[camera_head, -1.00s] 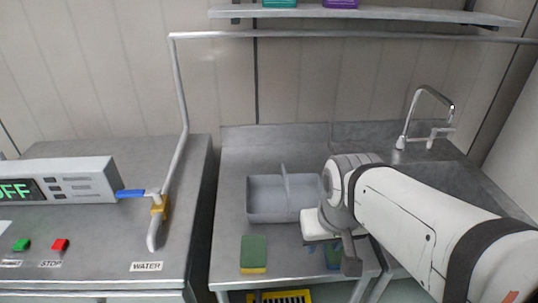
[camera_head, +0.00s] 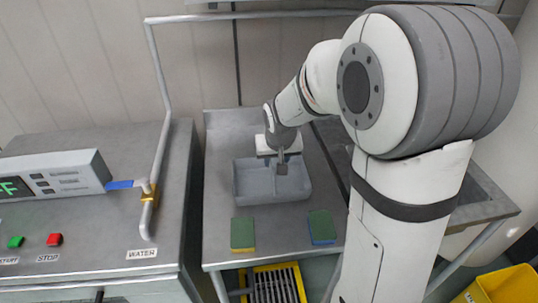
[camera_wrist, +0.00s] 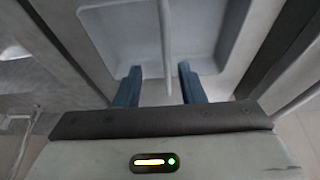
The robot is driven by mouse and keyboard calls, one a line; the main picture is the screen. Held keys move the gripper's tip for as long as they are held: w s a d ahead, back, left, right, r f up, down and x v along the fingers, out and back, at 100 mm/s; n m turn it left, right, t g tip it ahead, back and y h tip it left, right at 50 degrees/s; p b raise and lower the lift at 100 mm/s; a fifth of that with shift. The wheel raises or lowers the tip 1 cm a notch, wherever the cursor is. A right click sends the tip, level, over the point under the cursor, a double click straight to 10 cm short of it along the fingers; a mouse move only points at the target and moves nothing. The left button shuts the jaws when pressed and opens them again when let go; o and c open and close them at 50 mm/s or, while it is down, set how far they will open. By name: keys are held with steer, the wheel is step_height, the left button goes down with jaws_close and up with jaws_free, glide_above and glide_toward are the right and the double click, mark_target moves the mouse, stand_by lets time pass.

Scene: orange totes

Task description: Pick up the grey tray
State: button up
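The grey tray (camera_head: 250,190) is a shallow rectangular box with a middle divider, lying on the metal table. My gripper (camera_head: 281,168) is over the middle of the tray in the head view and hides part of the divider. In the wrist view my gripper (camera_wrist: 160,88) has its two blue-grey fingers apart, with nothing held. The tray (camera_wrist: 110,32) fills the top of that view, and its thin divider (camera_wrist: 165,45) runs down between the two fingers without visible contact. How far the fingertips are above the tray floor I cannot tell.
Two green-topped sponges, left (camera_head: 243,234) and right (camera_head: 321,226), lie in front of the tray. A machine with buttons (camera_head: 55,239) and a water tap (camera_head: 147,205) stands at left. A sink (camera_head: 478,200) is at right. A yellow crate (camera_head: 275,285) is below the table.

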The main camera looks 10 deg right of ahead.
mark_target(271, 162)
steer(key=shift+w+a+f, duration=0.1)
steer(key=shift+w+f, duration=0.2)
steer(key=shift+w, duration=0.35)
steer(key=shift+w+a+f, duration=0.1)
steer(key=shift+w+f, duration=0.2)
steer(key=shift+w, duration=0.3)
steer(key=shift+w+f, duration=0.25)
steer(key=shift+f, duration=0.05)
steer(key=x, duration=0.2)
steer(key=p+x, duration=0.1)
steer(key=x, duration=0.3)
steer(key=shift+w+a+p, duration=0.25)
steer(key=shift+w+p, duration=0.05)
steer(key=shift+p, duration=0.1)
steer(key=shift+w+f, duration=0.2)
steer(key=shift+f, duration=0.3)
steer(key=shift+f+b, duration=0.25)
steer(key=shift+b, duration=0.15)
jaws_close()
